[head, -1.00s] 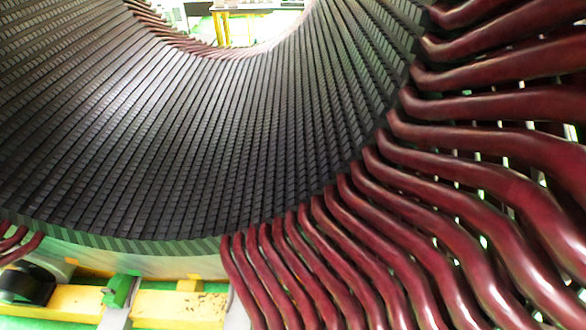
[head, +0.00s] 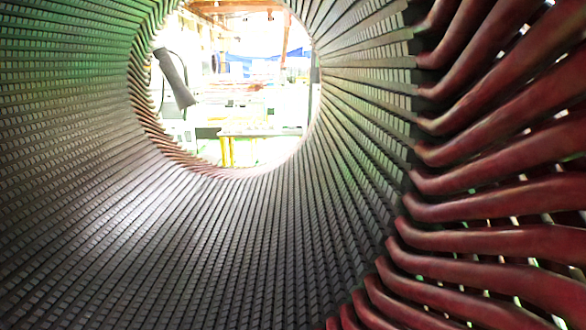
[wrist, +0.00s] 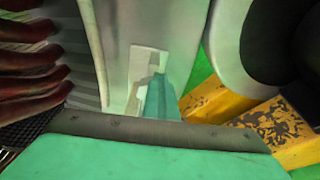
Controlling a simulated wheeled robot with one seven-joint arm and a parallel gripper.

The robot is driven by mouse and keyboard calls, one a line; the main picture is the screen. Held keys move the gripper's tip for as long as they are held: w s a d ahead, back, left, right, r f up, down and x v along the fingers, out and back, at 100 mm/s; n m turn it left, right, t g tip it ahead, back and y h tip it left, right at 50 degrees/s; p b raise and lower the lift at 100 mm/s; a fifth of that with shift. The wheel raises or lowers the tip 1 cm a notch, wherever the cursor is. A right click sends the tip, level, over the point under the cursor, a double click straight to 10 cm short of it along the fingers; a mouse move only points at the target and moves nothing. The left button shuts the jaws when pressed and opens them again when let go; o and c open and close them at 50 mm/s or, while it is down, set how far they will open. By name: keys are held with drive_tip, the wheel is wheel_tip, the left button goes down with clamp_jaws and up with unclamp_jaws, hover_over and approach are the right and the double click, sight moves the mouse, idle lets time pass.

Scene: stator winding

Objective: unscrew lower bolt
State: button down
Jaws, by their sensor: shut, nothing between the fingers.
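The stator (head: 230,230) fills the head view as a dark slotted bore. Its dark red winding bars (head: 500,200) fan out on the right, and red bars also show at the left edge of the wrist view (wrist: 30,70). I cannot make out the lower bolt in either view. In the wrist view, a pale grey surface (wrist: 115,70) carries a light patch and a small teal-green piece (wrist: 157,98). No fingers of my gripper can be made out in either view, so its place relative to the bolt is hidden.
A worn yellow beam (wrist: 270,125) and a black round part (wrist: 290,45) lie at the right of the wrist view. A teal plate (wrist: 140,160) with a dark edge strip spans its bottom. Through the bore, a bright hall with a table (head: 258,132) shows.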

drive_tip(key=shift+a+r, duration=0.15)
drive_tip(key=shift+r, duration=0.35)
drive_tip(key=shift+a+r, duration=0.1)
drive_tip(key=shift+r, duration=0.1)
drive_tip(key=shift+a, duration=0.1)
drive_tip(key=shift+a+r, duration=0.2)
drive_tip(key=shift+r, duration=0.15)
